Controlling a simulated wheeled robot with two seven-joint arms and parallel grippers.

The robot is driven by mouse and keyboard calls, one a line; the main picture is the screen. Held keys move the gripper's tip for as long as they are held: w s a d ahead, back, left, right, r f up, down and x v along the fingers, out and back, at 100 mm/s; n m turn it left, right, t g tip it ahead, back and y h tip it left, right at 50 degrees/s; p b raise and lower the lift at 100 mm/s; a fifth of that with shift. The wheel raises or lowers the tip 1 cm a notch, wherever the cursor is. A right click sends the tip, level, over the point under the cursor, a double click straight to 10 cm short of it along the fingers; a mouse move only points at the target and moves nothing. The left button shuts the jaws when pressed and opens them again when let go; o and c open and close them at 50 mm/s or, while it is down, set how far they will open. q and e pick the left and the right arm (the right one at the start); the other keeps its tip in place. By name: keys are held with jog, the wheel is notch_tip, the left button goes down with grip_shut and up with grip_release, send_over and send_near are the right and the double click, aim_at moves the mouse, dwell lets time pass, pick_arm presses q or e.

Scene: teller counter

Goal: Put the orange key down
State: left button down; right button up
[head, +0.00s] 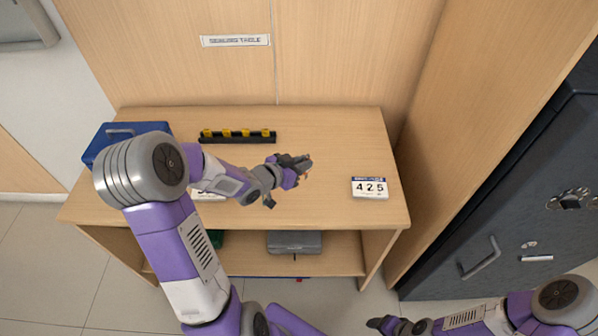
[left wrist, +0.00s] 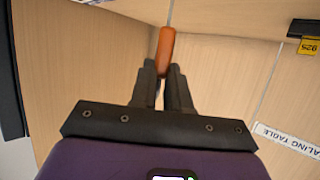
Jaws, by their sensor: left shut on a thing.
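The orange key (left wrist: 165,44) shows in the left wrist view, upright in the picture between the fingertips of my left gripper (left wrist: 163,82). That gripper is shut on it. In the head view my left gripper (head: 294,168) is over the middle of the sealing table (head: 325,150); the key cannot be made out there. I cannot tell the key's height above the tabletop. My right gripper (head: 388,325) is at the bottom edge of the head view, away from the table, and its fingers are too unclear to read.
A black rack (head: 237,137) with several yellow pieces stands at the table's back. A blue box (head: 112,135) is at the left, and a "425" card (head: 370,187) at the right. A grey device (head: 293,242) sits on the lower shelf. A dark safe (head: 540,190) stands right.

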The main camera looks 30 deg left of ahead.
pick_arm(q)
notch_tip(320, 180, down, 3)
jog(key=shift+f+b, duration=0.1)
jog(key=shift+b, duration=0.45)
jog(key=shift+f, duration=0.1)
jog(key=c, duration=1.1)
grip_release()
